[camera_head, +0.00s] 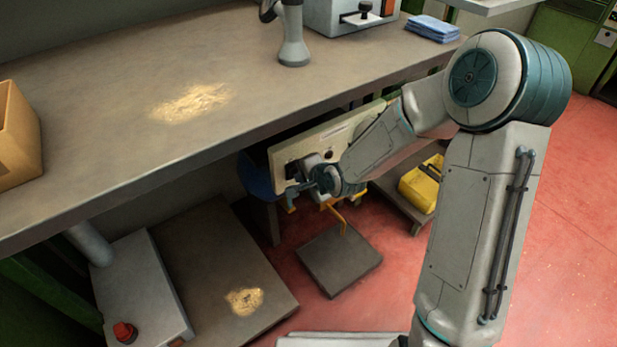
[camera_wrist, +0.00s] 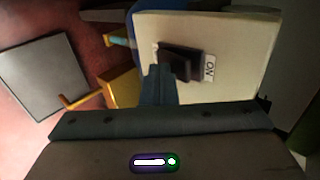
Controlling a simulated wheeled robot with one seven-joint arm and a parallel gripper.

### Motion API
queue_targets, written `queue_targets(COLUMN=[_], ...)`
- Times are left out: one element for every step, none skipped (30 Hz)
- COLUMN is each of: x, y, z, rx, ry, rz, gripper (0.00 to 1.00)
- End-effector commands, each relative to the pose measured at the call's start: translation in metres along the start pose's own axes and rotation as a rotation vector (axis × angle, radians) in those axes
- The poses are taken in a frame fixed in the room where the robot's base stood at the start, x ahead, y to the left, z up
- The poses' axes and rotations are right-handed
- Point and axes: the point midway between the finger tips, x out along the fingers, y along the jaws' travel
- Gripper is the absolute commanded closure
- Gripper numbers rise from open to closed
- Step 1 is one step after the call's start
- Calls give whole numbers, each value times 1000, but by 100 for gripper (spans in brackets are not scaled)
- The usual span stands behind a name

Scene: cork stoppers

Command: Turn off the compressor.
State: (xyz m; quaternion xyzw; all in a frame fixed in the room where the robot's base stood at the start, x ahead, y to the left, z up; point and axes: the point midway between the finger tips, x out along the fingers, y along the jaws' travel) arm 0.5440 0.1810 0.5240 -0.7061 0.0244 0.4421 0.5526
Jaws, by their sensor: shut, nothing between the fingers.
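The compressor's cream panel (camera_head: 310,146) stands under the workbench in the head view, partly behind my arm. In the wrist view the cream panel (camera_wrist: 215,30) fills the upper right. It carries a dark switch (camera_wrist: 180,62) with a white label reading "ON" (camera_wrist: 209,68) beside it. A blue rounded body (camera_head: 256,178) shows behind the panel in the head view. My gripper (camera_wrist: 158,85) is shut and empty, with its fingertips close in front of the switch. I cannot tell whether they touch it. My gripper also shows in front of the panel in the head view (camera_head: 302,190).
The workbench (camera_head: 110,120) overhangs the panel. A yellow pedal or bar (camera_head: 338,215) and a grey floor plate (camera_head: 340,260) are below. A yellow box (camera_head: 422,184) sits on a low cart to the right. A red button (camera_head: 125,332) is at lower left. Red floor is open at right.

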Motion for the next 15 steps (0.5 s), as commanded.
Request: queue_targets(x=[0,0,0,0,0,0,-1,-1,-2,-3,-4,-6,-7,-8,-9], y=[-2,-2,-3,-3,-3,-4,-5,-6,-7,-8,-10,-12,-13,-14,-16], z=[1,2,3,4,5,5,6,6,6,6,6,7,7,7,6], rx=[-3,-4,-6,-7,-7,-8,-8,-9,-9,-9,-9,-9,-9,-9,-9], ry=[-1,-2,-4,-5,-6,-7,-8,-8,-9,-9,-9,-10,-10,-10,-9], rz=[-2,-2,-2,-2,-2,-2,-3,-3,-3,-4,-4,-5,-5,-5,-5], gripper=[100,100,100,100,100,100,100,100,100,100,100,100,100,100,100])
